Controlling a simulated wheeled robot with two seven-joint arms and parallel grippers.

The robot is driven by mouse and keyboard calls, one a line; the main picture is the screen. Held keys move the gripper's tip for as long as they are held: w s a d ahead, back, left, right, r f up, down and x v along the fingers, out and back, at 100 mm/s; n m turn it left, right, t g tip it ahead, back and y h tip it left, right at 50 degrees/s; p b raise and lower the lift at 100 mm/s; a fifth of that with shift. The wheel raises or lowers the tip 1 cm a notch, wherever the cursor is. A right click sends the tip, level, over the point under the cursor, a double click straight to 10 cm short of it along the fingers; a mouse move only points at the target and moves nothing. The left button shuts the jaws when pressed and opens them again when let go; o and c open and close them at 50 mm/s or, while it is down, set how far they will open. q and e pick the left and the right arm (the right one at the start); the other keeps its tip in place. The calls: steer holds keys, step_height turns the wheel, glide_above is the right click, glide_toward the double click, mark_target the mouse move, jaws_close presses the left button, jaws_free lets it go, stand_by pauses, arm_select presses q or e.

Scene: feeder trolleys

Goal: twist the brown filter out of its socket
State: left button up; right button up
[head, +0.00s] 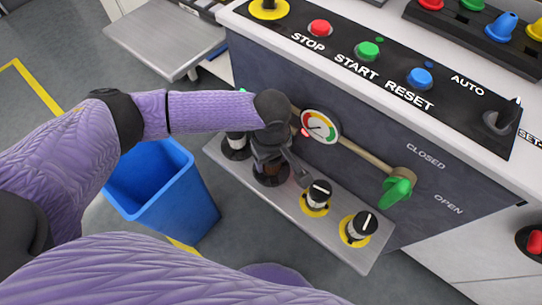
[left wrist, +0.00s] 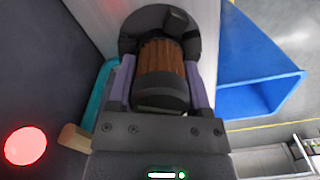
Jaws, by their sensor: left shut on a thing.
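The brown filter (left wrist: 161,62) stands in the left wrist view with ribbed brown sides and a dark cap on the near end. Its far end meets a round black socket (left wrist: 128,42). My left gripper (head: 272,158) is over the filter on the grey shelf, with one purple finger on each side of it, shut on it. I cannot tell whether the filter has turned. My right gripper is not in view.
Two black knobs on yellow discs (head: 317,196) (head: 359,228) stand right of the filter on the shelf (head: 335,250). A gauge (head: 320,127) and a green-handled valve (head: 398,190) are on the panel close behind. A blue bin (head: 165,195) stands on the floor left.

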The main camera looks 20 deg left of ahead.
arm_select(q)
steer(key=shift+r+m+p, duration=0.15)
steer(key=shift+m+p, duration=0.3)
steer(key=shift+m, duration=0.05)
steer(key=m+p, duration=0.1)
steer(key=m, duration=0.2)
steer(key=m+p, duration=0.1)
steer(key=m, duration=0.2)
steer(key=m, duration=0.2)
steer(key=shift+m, duration=0.4)
steer(key=shift+p, duration=0.3)
